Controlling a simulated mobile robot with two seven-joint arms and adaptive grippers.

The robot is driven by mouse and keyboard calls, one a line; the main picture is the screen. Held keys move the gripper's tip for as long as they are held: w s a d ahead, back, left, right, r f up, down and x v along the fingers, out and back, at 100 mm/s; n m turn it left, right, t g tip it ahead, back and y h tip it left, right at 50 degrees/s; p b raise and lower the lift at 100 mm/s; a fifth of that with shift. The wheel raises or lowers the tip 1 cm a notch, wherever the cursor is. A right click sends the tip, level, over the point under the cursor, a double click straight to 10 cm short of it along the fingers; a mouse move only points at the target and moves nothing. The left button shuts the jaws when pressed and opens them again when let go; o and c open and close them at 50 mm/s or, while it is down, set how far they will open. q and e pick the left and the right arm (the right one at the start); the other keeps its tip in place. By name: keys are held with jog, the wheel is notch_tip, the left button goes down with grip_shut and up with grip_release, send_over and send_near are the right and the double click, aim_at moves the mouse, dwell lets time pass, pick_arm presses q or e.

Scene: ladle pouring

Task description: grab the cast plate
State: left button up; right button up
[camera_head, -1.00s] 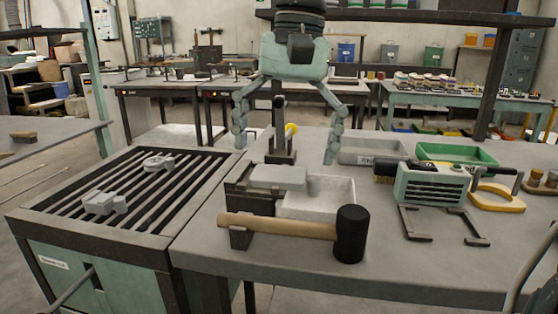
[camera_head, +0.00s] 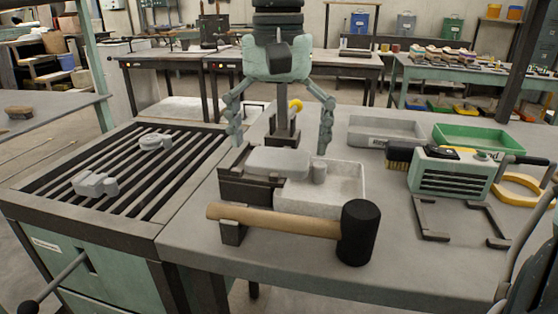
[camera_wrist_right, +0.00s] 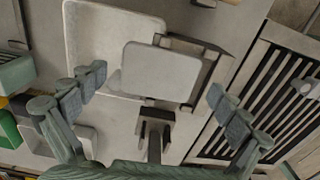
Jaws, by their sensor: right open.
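The cast plate (camera_head: 279,161) is a flat light grey slab with rounded corners, lying on a dark block at the middle of the bench. In the right wrist view the plate (camera_wrist_right: 160,72) lies between my two spread fingers. My right gripper (camera_head: 279,146) is open and empty, with one finger toward each side of the plate and the tips near its height. I cannot tell whether either finger touches it. My left gripper is not in view.
A white tray (camera_head: 345,184) adjoins the block on the right. A mallet (camera_head: 280,220) lies in front. A stand with a yellow knob (camera_head: 295,105) rises behind. A slotted grate (camera_head: 125,165) with two castings is left.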

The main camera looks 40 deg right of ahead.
jog(key=shift+f, duration=0.6)
jog(key=c, duration=1.3)
jog(key=shift+r, duration=0.15)
